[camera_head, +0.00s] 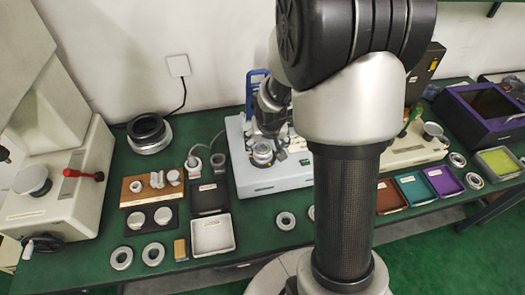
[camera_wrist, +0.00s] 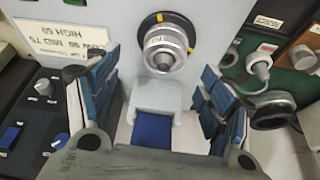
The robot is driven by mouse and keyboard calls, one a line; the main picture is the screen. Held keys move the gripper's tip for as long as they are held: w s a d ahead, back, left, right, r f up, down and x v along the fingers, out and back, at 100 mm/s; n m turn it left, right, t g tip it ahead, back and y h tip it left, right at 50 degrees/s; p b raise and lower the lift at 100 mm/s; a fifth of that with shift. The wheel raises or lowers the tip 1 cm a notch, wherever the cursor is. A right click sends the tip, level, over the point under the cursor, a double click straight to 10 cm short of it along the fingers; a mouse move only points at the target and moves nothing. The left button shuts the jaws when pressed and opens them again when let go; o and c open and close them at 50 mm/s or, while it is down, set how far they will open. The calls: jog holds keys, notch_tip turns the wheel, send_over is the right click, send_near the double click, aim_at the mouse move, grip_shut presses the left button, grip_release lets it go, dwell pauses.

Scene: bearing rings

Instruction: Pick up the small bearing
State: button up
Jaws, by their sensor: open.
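My gripper (camera_wrist: 160,70) is open, its blue-padded fingers spread on either side in the wrist view. Between and beyond the fingertips is a round metal ring-shaped part (camera_wrist: 165,52) mounted on a pale machine face. Nothing is seen held. In the head view my gripper (camera_head: 270,110) is over the white machine (camera_head: 270,180), just above a metal ring-like part (camera_head: 263,152). Several bearing rings lie on the green table, among them one at the front left (camera_head: 121,258) and one near the middle (camera_head: 285,221). I cannot tell which ring is the small bearing.
A white tray (camera_head: 212,236) and a dark tray (camera_head: 209,198) stand left of the machine. Brown (camera_head: 390,198), blue (camera_head: 415,189) and purple (camera_head: 443,181) trays stand to the right. A black ring (camera_wrist: 271,108) on a stand is close to the right finger in the wrist view.

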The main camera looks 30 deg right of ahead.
aim_at(263, 149)
jog(key=x, duration=0.1)
jog(key=b+x, duration=0.2)
jog(key=x, duration=0.1)
jog(key=shift+a+f, duration=0.2)
jog(key=shift+a, duration=0.15)
jog(key=shift+w+d+f, duration=0.1)
jog(key=shift+w+f, duration=0.15)
jog(key=shift+f, duration=0.05)
jog(key=shift+r, duration=0.1)
jog(key=shift+c, duration=0.3)
jog(key=c, duration=1.4)
jog(key=shift+o, duration=0.2)
jog(key=shift+r, duration=0.1)
notch_tip(263, 149, up, 20)
jog(key=p, duration=0.6)
jog(key=shift+p, duration=0.35)
